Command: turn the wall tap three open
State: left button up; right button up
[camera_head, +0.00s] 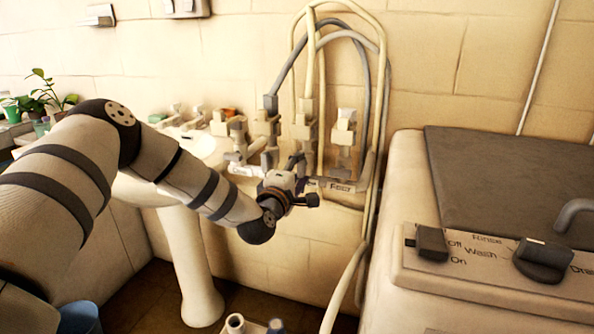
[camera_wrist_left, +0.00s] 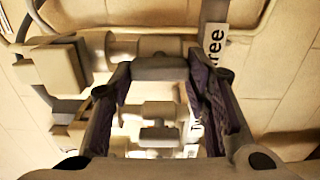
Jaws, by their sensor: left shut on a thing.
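Wall tap three is on the wall at the end of my left arm in the head view, largely hidden behind the gripper. My left gripper (camera_head: 303,187) reaches it from the front left, just left of a partly covered wall label (camera_head: 340,187). In the left wrist view the gripper (camera_wrist_left: 160,75) has a finger on each side of a grey tap handle (camera_wrist_left: 160,66) and is shut on it. A label ending in "ree" (camera_wrist_left: 216,46) stands beside the handle. How far the handle is turned cannot be told. My right gripper is not in view.
More taps (camera_head: 265,125) with hoses (camera_head: 322,80) crowd the wall above and beside the gripper. A white washbasin (camera_head: 197,146) stands behind my left arm. A washing machine (camera_head: 412,190) is close on the right. A pale hose (camera_head: 345,285) hangs between.

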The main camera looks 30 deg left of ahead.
pick_arm(q)
jog(key=o, duration=1.2)
jog(key=shift+d, duration=0.1)
jog(key=shift+c, duration=0.2)
jog(key=v, duration=1.2)
